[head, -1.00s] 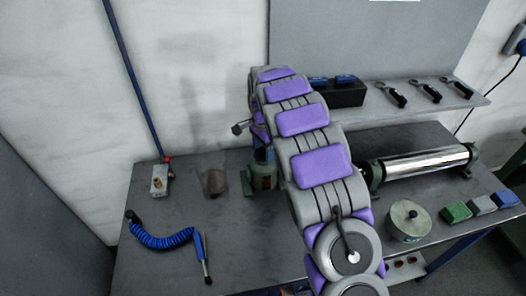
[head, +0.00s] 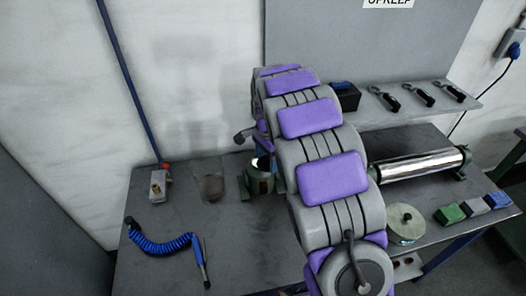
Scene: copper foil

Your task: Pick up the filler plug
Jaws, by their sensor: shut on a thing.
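My arm rises across the middle of the head view and bends down on its far side. My gripper is hidden behind my own arm links, so its jaws do not show. A green pot-like body (head: 259,182) with a dark round opening stands on the bench, left of my arm and partly covered by it. A small pale and orange spot shows at its opening; I cannot tell what it is. I cannot make out the filler plug anywhere.
On the grey bench (head: 145,268) are a blue coiled hose (head: 165,246), a small valve block (head: 158,186) and a brownish patch (head: 213,188). A steel roller (head: 415,165), a round tin (head: 406,222) and coloured blocks (head: 449,214) lie right. A shelf (head: 405,116) holds clamps.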

